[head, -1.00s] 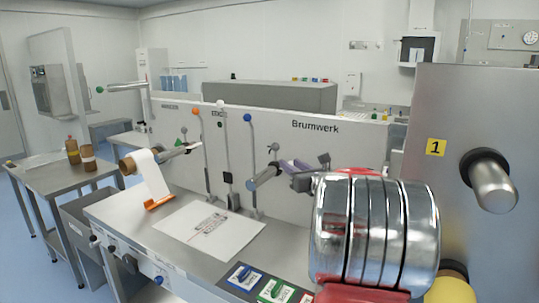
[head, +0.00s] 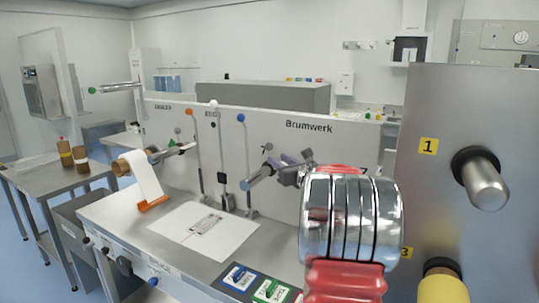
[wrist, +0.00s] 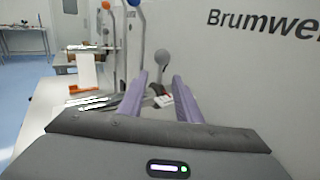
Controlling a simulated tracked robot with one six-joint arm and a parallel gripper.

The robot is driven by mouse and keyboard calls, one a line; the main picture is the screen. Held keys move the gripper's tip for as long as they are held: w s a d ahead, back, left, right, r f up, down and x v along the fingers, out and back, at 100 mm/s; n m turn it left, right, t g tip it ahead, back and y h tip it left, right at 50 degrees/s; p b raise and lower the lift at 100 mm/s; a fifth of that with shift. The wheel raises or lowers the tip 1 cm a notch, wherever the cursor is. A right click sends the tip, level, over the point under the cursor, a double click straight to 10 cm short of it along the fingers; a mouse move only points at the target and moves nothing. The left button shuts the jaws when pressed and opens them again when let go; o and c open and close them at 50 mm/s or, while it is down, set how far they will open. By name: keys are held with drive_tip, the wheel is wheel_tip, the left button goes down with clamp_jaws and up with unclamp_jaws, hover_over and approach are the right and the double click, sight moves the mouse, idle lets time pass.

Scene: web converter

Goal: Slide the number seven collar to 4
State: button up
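A short grey shaft (head: 259,176) with a blue end sticks out from the Brumwerk panel in the head view. A small round grey knob on a thin stem shows above it, and in the wrist view a grey knob (wrist: 163,58) stands just beyond my fingers. I cannot read a number seven on a collar or a mark 4 on a scale. My gripper (wrist: 162,92) has two purple fingers, spread apart with a gap between them. In the head view my gripper (head: 287,165) is just right of the shaft. Whether its fingers straddle the collar is unclear.
Upright rods with blue (head: 241,118) and orange knobs stand close by. A grey panel with yellow labels (head: 428,146) and a peg (head: 485,184) stands right.

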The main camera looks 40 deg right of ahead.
sight(269, 151)
drive_tip(key=x, duration=0.8)
drive_tip(key=shift+w, duration=0.1)
drive_tip(key=shift+c, duration=0.2)
drive_tip(key=c, duration=0.7)
clamp_jaws()
